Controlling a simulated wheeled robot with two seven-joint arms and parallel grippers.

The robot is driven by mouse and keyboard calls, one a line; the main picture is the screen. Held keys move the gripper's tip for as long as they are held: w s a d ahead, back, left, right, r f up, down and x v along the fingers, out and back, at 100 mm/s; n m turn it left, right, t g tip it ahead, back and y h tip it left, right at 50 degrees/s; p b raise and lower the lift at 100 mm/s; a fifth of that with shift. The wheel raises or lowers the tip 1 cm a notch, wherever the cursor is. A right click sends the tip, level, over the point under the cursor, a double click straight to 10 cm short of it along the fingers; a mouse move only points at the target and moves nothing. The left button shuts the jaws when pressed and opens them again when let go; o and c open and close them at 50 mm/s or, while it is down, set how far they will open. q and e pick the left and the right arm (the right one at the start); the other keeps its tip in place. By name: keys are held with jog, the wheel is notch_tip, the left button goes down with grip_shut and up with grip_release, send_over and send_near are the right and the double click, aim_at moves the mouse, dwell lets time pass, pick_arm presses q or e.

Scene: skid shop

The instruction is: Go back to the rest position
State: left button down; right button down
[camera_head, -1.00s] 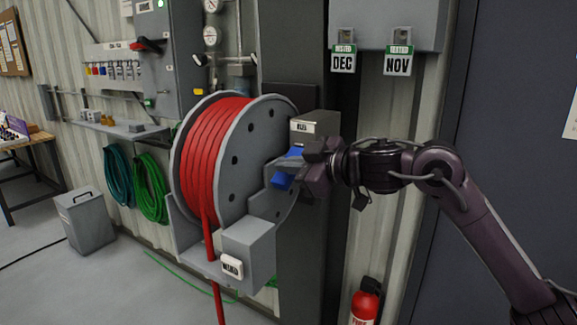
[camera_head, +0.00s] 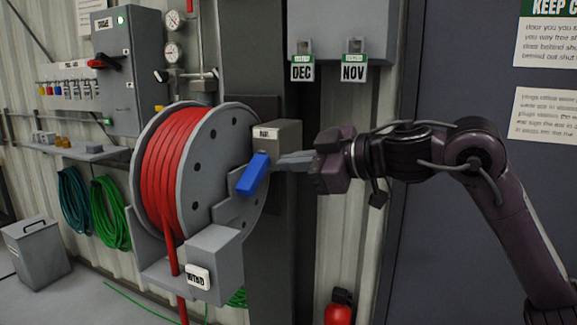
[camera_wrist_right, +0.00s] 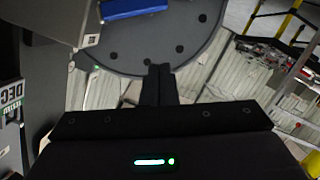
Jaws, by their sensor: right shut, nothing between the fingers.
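My right gripper (camera_head: 290,160) is shut and empty, pointing left beside the hose reel's blue lever (camera_head: 253,174). In the head view its fingertips look close to the lever's right side; I cannot tell whether they touch it. The lever is tilted, its lower end toward the left, below a small grey box (camera_head: 279,137). In the right wrist view the closed fingers (camera_wrist_right: 159,84) show against the reel's grey disc, with the blue lever (camera_wrist_right: 135,8) at the top edge. My left gripper is not in view.
The reel (camera_head: 235,170) with red hose (camera_head: 172,165) stands left of the gripper. A dark post is behind it. Tags reading DEC (camera_head: 303,70) and NOV (camera_head: 353,71) hang above. A red extinguisher (camera_head: 338,313) stands below. A dark door (camera_head: 470,70) is at right.

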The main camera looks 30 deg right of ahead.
dwell(0.3)
